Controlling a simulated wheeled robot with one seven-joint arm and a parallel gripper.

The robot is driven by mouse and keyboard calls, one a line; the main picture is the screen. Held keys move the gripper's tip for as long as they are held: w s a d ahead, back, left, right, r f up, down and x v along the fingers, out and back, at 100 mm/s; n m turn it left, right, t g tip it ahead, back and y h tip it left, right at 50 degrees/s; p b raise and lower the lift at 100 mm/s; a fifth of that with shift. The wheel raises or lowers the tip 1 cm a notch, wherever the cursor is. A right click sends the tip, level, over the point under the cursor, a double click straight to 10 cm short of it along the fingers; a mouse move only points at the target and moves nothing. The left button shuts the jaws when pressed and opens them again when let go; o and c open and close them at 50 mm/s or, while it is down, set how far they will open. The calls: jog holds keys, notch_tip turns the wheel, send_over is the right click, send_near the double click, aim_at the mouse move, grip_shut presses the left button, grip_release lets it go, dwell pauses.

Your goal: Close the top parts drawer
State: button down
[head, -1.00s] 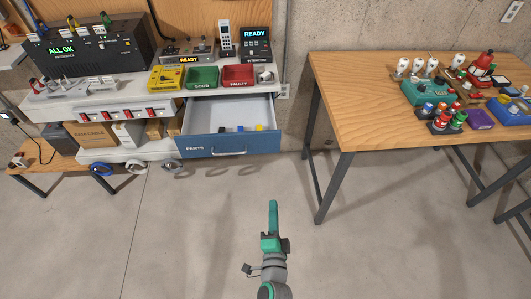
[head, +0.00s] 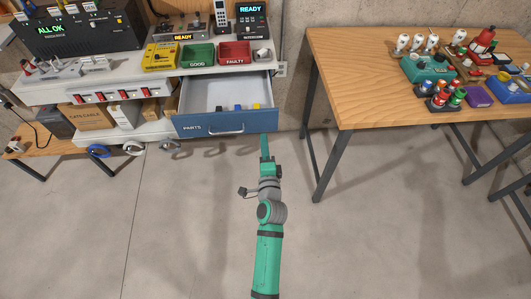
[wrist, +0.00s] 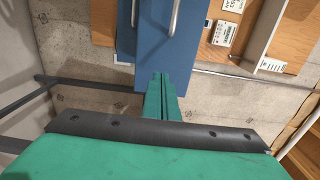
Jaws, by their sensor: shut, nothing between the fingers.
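The blue-fronted parts drawer (head: 205,124) stands pulled out of the bench in the head view, with a silver bar handle and several small blue, black and yellow parts inside. Its front also fills the upper middle of the wrist view (wrist: 166,62), with the handle at the top. My gripper (head: 265,148) is shut and empty, just below and in front of the drawer's right end in the head view. In the wrist view its fingertips (wrist: 162,76) overlap the edge of the drawer front; I cannot tell whether they touch it.
Above the drawer, the white bench (head: 130,78) carries a yellow box, a green tray (head: 198,55), a red tray (head: 234,52) and devices. A wooden table (head: 375,95) with several coloured items stands on the right. The floor (head: 180,230) in front is clear.

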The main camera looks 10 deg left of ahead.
aim_at(262, 124)
jog(key=shift+x, duration=2.45)
jog(key=shift+w, duration=0.15)
